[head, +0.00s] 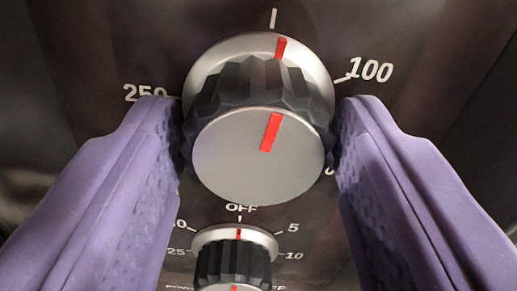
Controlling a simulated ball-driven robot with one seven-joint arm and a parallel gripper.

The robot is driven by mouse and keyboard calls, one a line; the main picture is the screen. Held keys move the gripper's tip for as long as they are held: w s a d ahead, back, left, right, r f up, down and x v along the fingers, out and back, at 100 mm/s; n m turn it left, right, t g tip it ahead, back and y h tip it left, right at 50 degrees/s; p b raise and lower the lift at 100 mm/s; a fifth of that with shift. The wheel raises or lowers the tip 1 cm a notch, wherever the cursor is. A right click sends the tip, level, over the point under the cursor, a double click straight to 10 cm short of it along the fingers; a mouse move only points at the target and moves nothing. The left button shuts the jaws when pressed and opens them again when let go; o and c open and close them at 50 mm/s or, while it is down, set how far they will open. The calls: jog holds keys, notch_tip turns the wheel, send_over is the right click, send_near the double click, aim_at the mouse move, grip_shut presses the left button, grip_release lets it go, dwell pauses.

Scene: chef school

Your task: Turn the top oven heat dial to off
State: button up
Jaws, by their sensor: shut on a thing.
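The top oven heat dial (240,165) has a silver face, a dark ridged grip and a silver collar. Its red mark (271,132) points up and slightly right, close to the white tick (273,18) at the top of the scale. The label above that tick is out of view. My gripper (261,128) has one purple finger on each side of the dial and is shut on its ridged grip. The right finger partly hides the lower right of the scale.
The dark control panel (140,40) carries the printed 250 at left and 100 at right. A smaller lower dial (232,264) sits just below, between the fingers, with its red mark up under OFF.

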jog(key=shift+f+n, duration=0.15)
jog(key=shift+n, duration=0.25)
jog(key=o, duration=0.8)
jog(key=shift+o, duration=0.2)
jog(key=shift+s, duration=0.1)
jog(key=s+b, duration=0.4)
jog(key=s, duration=0.3)
jog(key=shift+s+d, duration=0.15)
jog(key=shift+s, duration=0.15)
